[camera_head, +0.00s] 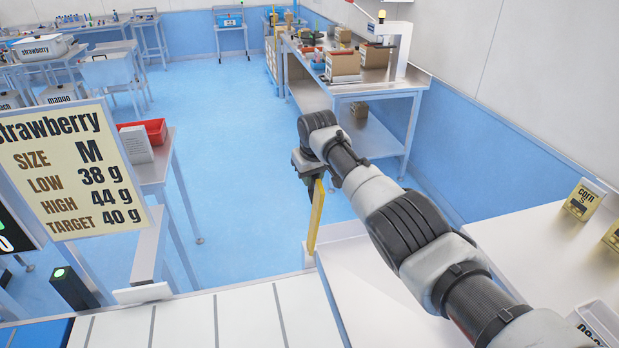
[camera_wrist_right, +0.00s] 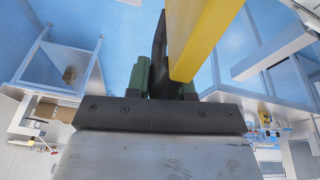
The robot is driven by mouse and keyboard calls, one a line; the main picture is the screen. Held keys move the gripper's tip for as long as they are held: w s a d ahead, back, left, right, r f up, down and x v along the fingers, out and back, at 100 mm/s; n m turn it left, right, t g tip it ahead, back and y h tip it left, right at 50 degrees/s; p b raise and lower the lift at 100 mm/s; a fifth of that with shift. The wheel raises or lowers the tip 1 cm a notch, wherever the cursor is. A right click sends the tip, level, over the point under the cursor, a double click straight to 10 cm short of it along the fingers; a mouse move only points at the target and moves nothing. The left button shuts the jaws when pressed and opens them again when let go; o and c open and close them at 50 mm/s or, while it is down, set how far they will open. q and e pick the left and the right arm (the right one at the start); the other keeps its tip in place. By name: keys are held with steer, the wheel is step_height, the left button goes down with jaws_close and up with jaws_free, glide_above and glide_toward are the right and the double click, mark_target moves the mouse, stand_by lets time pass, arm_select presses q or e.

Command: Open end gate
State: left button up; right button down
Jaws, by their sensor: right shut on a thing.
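The yellow end gate (camera_head: 316,218) stands upright as a narrow bar by the far edge of the white slatted surface (camera_head: 250,318). My right gripper (camera_head: 316,182) is shut on the upper part of the yellow gate. In the right wrist view, the yellow gate (camera_wrist_right: 204,38) runs up from the jaws of the right gripper (camera_wrist_right: 165,85), which has green finger parts. The jaws partly hide the gripped spot. My left gripper does not show.
A strawberry sign (camera_head: 75,170) stands at the left, near a small box with a green light (camera_head: 60,273). A white counter (camera_head: 545,250) lies at the right under my arm. A steel table with boxes (camera_head: 375,85) stands beyond, with open blue floor (camera_head: 230,120) to its left.

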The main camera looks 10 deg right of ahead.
steer(key=shift+w+f, duration=0.15)
steer(key=shift+f, duration=0.1)
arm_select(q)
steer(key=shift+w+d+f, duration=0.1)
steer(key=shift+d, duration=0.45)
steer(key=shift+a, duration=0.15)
arm_select(e)
steer(key=c, duration=1.2)
jaws_free()
steer(key=shift+d, duration=0.1)
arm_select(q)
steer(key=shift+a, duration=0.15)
arm_select(e)
steer(key=shift+o, duration=0.7)
steer(key=shift+w, duration=0.1)
steer(key=shift+r, duration=0.15)
steer(key=shift+r, duration=0.45)
arm_select(q)
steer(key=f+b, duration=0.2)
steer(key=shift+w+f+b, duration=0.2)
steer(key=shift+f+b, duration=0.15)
steer(key=shift+b, duration=0.05)
arm_select(e)
steer(key=v, duration=0.9)
steer(key=shift+d+r, duration=0.1)
steer(key=shift+r, duration=0.25)
